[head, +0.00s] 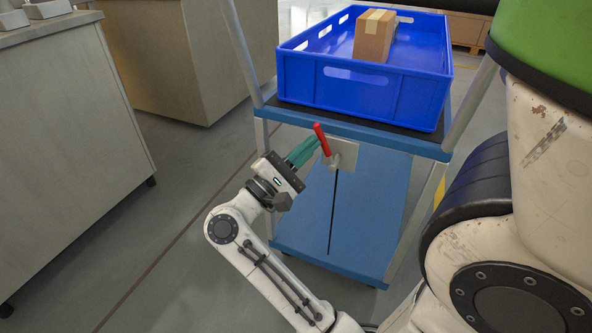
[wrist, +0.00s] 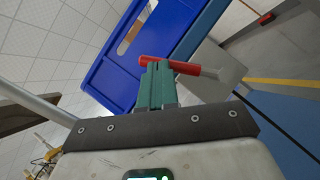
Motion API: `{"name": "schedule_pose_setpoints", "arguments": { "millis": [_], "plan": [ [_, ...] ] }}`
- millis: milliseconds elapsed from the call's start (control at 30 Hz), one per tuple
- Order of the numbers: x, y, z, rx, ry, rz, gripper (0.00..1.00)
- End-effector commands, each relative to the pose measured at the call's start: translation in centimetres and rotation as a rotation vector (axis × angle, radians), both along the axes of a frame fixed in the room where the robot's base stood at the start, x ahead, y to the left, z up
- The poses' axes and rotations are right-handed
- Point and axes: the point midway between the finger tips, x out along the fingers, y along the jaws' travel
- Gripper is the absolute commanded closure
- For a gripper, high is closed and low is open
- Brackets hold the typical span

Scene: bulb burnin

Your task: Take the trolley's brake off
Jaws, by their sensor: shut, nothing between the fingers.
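The trolley (head: 300,222) has two blue shelves and pale posts. Its brake lever has a red handle (head: 322,139) on a pale bracket (head: 343,153) under the front of the upper shelf; a dark rod runs down from it. The handle stands up, tilted to the left. My gripper (head: 312,143) has teal fingers, shut, with their tips at the left side of the handle. In the wrist view the red handle (wrist: 182,65) lies just past the fingertips (wrist: 157,68), touching or very close; I cannot tell which. Nothing shows between the fingers.
A blue crate (head: 345,90) with a cardboard box (head: 374,36) in it stands on the upper shelf. A grey cabinet (head: 65,120) stands at the left and another (head: 175,60) behind it. Open floor (head: 185,180) lies between the cabinet and the trolley.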

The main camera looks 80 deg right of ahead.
Motion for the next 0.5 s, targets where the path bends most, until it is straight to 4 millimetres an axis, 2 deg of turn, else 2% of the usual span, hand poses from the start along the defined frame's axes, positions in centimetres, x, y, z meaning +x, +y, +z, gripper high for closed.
{"name": "schedule_pose_setpoints", "arguments": {
  "millis": [500],
  "plan": [
    [-1.0, 0.2, 1.0, 0.000, 0.000, 0.000, 1.00]
  ]
}}
